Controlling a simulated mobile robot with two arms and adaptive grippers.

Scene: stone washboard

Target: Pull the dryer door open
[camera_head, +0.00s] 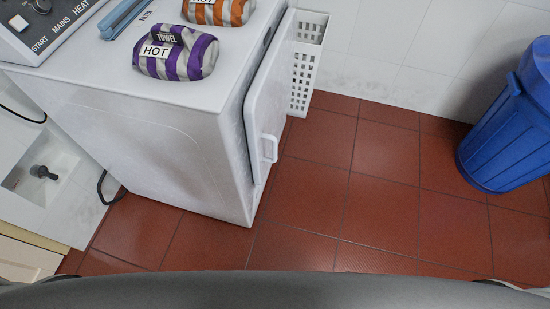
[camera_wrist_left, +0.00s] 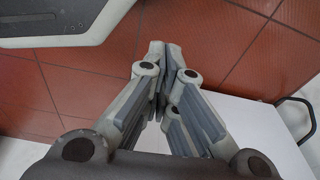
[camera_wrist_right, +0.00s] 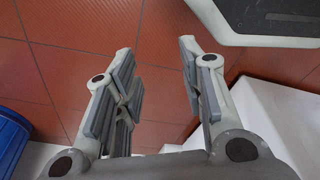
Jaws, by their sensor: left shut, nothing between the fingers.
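The white dryer (camera_head: 150,135) stands at the left of the head view. Its white door (camera_head: 268,95) is on the side facing right, with a white handle (camera_head: 269,148) low on it. The door looks nearly flush with the body; I cannot tell if it is slightly ajar. Neither gripper shows in the head view. In the left wrist view my left gripper (camera_wrist_left: 164,50) is shut and empty, with a white surface, probably the dryer, below and right of it. In the right wrist view my right gripper (camera_wrist_right: 157,50) is open and empty above the floor.
Purple-striped (camera_head: 175,53) and orange-striped (camera_head: 218,10) towel rolls lie on the dryer. A white perforated basket (camera_head: 306,65) stands behind the door. A blue bin (camera_head: 510,130) stands at the right. The red tiled floor (camera_head: 350,190) between is clear.

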